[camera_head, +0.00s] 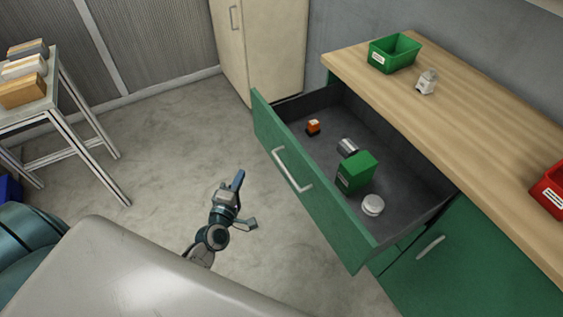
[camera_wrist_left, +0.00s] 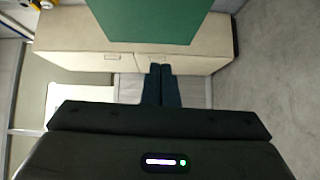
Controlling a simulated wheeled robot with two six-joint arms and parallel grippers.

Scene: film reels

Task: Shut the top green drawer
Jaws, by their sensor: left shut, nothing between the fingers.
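The top green drawer (camera_head: 322,203) is pulled well out of the cabinet under the wooden worktop. Its front carries a pale bar handle (camera_head: 291,170). Inside lie a green box (camera_head: 357,171), a round white tin (camera_head: 373,205), a metal cylinder (camera_head: 347,147) and a small orange item (camera_head: 313,126). My left gripper (camera_head: 239,180) is shut and empty, in front of the drawer and apart from it, to the left of the handle. In the left wrist view its closed fingers (camera_wrist_left: 161,84) point toward a green panel (camera_wrist_left: 150,20). My right gripper is not in view.
The wooden worktop (camera_head: 440,110) holds a green bin (camera_head: 394,52), a small white item (camera_head: 427,82) and a red bin (camera_head: 550,190). A beige cabinet (camera_head: 258,45) stands behind. A side table (camera_head: 45,100) with boxes stands at left. Floor left of the drawer is clear.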

